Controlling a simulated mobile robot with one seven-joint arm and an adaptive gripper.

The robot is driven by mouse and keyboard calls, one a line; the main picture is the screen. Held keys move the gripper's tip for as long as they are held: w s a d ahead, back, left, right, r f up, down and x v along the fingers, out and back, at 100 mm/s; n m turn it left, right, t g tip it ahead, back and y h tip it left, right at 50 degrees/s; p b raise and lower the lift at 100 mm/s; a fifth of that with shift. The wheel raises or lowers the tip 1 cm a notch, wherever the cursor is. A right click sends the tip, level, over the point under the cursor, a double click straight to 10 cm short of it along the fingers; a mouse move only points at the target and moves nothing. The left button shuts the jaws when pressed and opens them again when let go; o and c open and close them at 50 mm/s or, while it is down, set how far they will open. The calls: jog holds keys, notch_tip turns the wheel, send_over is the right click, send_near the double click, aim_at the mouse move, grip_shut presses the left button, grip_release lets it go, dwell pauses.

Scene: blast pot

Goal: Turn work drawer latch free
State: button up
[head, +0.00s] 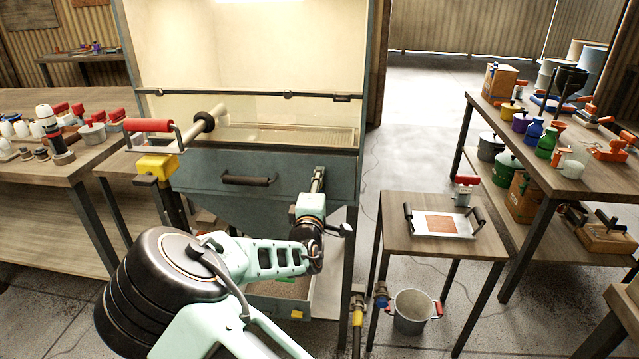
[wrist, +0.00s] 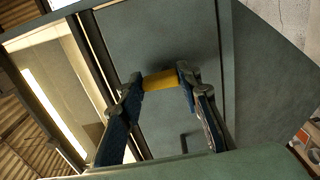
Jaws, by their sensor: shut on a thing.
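The work drawer (head: 225,165) is a grey-green front with a dark bar handle (head: 247,180), below the lit cabinet window. It looks shut. My gripper (head: 318,178) is at the right end of this front, and the arm hides part of that area. In the wrist view, my gripper (wrist: 160,82) is shut on a small yellow latch (wrist: 159,81), with one blue-sided finger at each end of it. The latch lies across between the fingertips, close to the grey panel (wrist: 150,40). The latch's mounting is hidden.
A red-handled lever (head: 148,126) and a yellow block (head: 157,167) stand at the cabinet's left. A small table (head: 455,245) with a tray stands at the right, with a metal bucket (head: 412,310) below it. A long bench (head: 560,175) holds bottles and tools.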

jog(key=o, duration=1.2)
jog(key=shift+c, duration=0.2)
jog(key=s, duration=1.2)
jog(key=shift+a, duration=0.2)
